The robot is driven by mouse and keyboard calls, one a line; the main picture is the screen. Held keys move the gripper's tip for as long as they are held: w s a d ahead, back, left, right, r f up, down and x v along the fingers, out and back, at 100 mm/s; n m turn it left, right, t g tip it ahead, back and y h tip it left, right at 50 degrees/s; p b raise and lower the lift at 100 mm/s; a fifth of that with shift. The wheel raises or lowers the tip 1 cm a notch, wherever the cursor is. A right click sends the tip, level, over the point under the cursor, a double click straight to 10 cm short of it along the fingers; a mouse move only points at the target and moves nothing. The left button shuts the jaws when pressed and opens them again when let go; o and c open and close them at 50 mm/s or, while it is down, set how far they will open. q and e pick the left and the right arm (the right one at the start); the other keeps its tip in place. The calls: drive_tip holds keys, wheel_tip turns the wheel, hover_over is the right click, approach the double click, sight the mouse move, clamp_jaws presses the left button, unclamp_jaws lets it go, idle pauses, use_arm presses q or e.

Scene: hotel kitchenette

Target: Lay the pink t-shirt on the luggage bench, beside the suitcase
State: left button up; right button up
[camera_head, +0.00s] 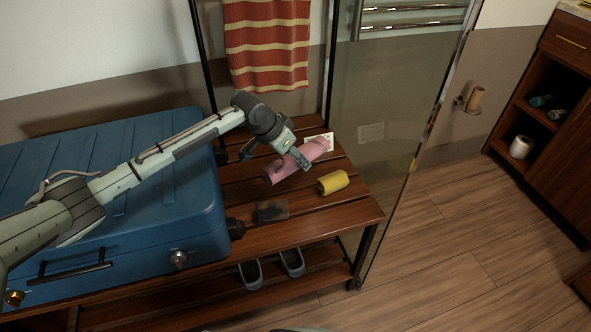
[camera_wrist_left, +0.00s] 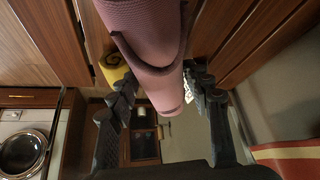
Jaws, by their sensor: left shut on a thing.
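The pink t-shirt (camera_head: 283,171) is rolled into a cylinder over the right part of the wooden luggage bench (camera_head: 335,214). My left gripper (camera_head: 276,157) is shut on the roll. In the left wrist view the pink t-shirt (camera_wrist_left: 155,50) lies between the two fingers of my left gripper (camera_wrist_left: 160,80). I cannot tell whether the roll touches the slats. The blue suitcase (camera_head: 200,226) lies closed on the left part of the bench, apart from the roll. My right gripper is not in view.
A yellow roll (camera_head: 333,181) lies right of the pink roll and a dark flat item (camera_head: 272,210) lies nearer the front. A white card (camera_head: 321,138) is behind. Dark slippers (camera_head: 291,262) stand on the lower shelf. A glass panel (camera_head: 392,120) rises at the bench's right.

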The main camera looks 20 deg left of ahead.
sight(283, 161)
use_arm(q)
drive_tip(key=shift+f, duration=2.85)
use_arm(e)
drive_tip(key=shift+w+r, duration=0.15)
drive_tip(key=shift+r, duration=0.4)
use_arm(q)
drive_tip(key=shift+f, duration=0.1)
drive_tip(key=o, duration=1.2)
drive_tip(key=shift+o, duration=0.2)
drive_tip(key=shift+r, duration=0.25)
drive_tip(key=p+v, duration=0.1)
drive_tip(key=v, duration=0.9)
drive_tip(key=shift+s+a+r, duration=0.15)
drive_tip(key=shift+a+r, duration=0.05)
drive_tip(key=shift+s+a+r, duration=0.1)
drive_tip(key=shift+s+r, duration=0.1)
drive_tip(key=shift+r, duration=0.25)
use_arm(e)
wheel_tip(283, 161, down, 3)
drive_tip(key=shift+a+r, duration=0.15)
